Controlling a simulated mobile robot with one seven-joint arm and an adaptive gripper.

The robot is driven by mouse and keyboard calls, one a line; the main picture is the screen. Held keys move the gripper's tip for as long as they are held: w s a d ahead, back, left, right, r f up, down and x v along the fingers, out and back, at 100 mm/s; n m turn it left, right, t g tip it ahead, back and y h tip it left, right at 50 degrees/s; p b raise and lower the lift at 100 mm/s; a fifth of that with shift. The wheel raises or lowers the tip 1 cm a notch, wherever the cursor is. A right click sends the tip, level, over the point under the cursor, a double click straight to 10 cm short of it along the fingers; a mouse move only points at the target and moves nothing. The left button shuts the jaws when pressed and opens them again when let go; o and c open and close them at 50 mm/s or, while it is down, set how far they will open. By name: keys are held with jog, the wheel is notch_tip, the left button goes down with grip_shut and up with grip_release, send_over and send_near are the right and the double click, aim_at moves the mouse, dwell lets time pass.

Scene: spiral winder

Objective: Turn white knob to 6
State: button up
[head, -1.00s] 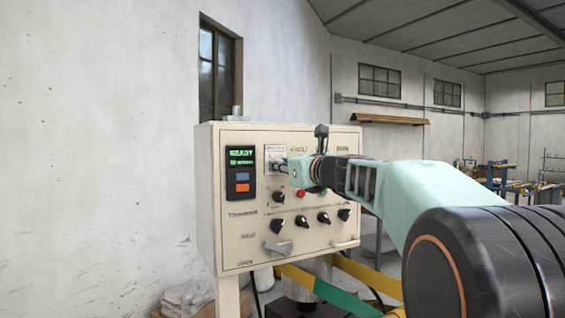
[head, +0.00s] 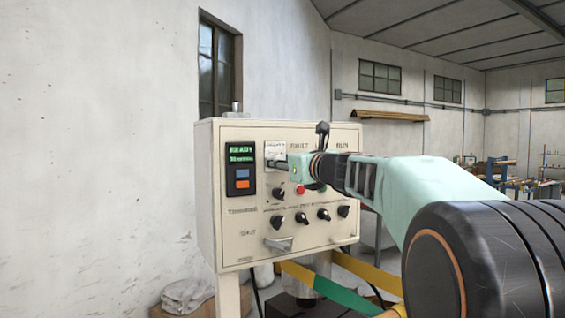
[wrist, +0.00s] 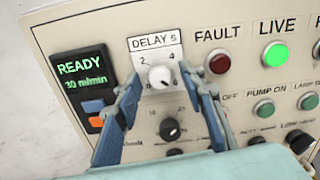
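The white knob (wrist: 160,77) sits on a small white plate (wrist: 150,48) marked "DELAY s" on the control panel. The numbers 2 and 4 show above it; other marks and its pointer direction are not clear. In the wrist view my gripper (wrist: 169,90) is open, with one blue finger on each side of the knob and a visible gap on both sides. In the head view my gripper (head: 281,165) reaches to the plate (head: 275,148) and hides the knob.
The cream panel (head: 240,225) carries a display (head: 242,154) reading READY, left of the plate. A black knob (wrist: 170,129) lies just below the white one. A dark red FAULT lamp (wrist: 219,63) and a lit green LIVE lamp (wrist: 276,55) are to the right.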

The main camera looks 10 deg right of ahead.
jog(key=v, duration=0.7)
jog(key=shift+s, duration=0.2)
